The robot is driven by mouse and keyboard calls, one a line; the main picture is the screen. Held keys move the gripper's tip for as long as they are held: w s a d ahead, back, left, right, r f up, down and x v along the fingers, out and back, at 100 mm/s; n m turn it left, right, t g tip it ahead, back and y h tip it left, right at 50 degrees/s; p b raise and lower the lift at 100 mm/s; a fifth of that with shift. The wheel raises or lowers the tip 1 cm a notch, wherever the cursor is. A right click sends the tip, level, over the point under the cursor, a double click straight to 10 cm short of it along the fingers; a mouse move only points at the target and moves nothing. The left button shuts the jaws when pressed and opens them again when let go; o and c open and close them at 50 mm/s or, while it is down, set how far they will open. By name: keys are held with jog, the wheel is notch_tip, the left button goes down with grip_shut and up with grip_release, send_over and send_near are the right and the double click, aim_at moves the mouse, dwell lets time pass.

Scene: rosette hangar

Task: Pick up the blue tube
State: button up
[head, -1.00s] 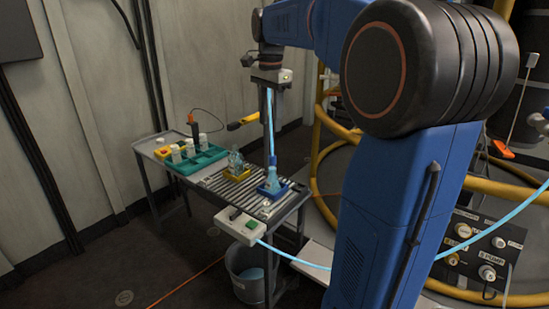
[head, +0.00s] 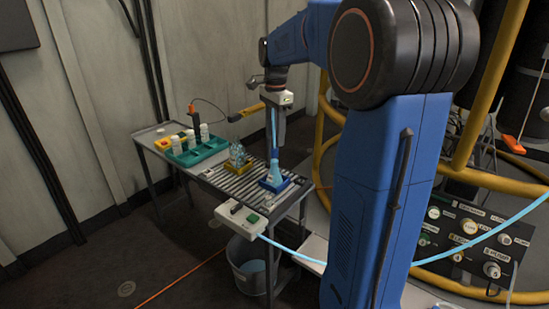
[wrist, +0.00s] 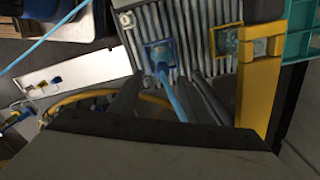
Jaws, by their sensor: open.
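The light blue tube (head: 272,130) stands up from a flask in a small blue holder (head: 272,186) on the slatted bench. My gripper (head: 279,140) points down above that holder, with the tube running alongside its fingers in the head view. In the wrist view, the tube (wrist: 177,100) passes between my two dark, spread fingers (wrist: 170,90), and the blue holder (wrist: 158,50) lies beyond them. My gripper is open. The wrist housing hides the near end of the tube, and I cannot tell whether a finger touches it.
A yellow holder (head: 240,171) with glassware stands left of the blue one. A teal tray (head: 205,152) with white bottles is farther left. A yellow tool (head: 246,112) juts close beside my gripper. A grey bucket (head: 250,270) stands under the bench's front.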

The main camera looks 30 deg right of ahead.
aim_at(274, 148)
jog(key=shift+w+f, duration=0.2)
jog(key=shift+f, duration=3)
grip_shut()
notch_tip(274, 148, up, 31)
jog(key=shift+f, duration=0.15)
dwell(0.6)
dwell(0.4)
